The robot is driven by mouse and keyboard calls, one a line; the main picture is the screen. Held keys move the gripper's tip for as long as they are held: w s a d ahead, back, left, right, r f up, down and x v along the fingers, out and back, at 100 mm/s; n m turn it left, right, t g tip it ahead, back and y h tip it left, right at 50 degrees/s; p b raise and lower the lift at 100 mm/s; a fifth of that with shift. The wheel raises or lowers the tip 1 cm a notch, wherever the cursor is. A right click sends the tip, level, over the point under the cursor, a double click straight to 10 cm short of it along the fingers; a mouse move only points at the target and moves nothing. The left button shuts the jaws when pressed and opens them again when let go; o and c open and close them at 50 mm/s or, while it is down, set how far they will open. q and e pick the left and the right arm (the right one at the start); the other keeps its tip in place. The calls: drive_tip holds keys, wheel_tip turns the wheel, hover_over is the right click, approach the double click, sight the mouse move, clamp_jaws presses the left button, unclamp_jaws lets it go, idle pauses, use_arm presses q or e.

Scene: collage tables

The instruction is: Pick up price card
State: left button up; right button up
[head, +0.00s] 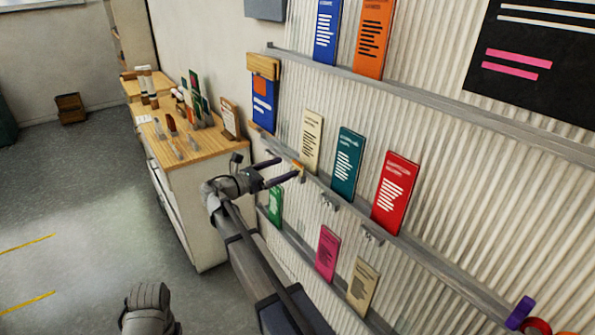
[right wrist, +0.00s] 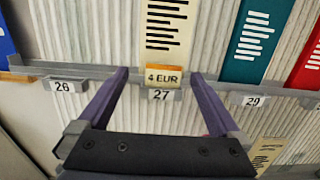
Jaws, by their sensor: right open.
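The price card (right wrist: 164,77), a small yellow-topped card reading "4 EUR", sits on the shelf rail just above the "27" label in the right wrist view. It shows as a small yellow-orange patch (head: 299,167) in the head view, partly hidden by a finger. My right gripper (head: 284,170) is open at the rail. In the right wrist view its two purple fingers stand on either side of the card, with a gap on each side. The cream leaflet (right wrist: 168,25) stands directly behind and above the card.
A teal leaflet (head: 347,163) and a red leaflet (head: 395,192) stand right of the cream one on the same rail. Lower leaflets (head: 327,252) stand beneath. A wooden-topped cabinet (head: 195,150) with small items is at left. The floor (head: 80,200) there is mostly clear.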

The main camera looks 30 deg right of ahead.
sight(297, 165)
drive_tip(key=shift+s+d+f, duration=0.1)
drive_tip(key=shift+d+f, duration=0.05)
drive_tip(key=shift+d, duration=1.25)
drive_tip(key=shift+d+f, duration=0.15)
drive_tip(key=shift+d, duration=1.25)
drive_tip(key=c, duration=1.3)
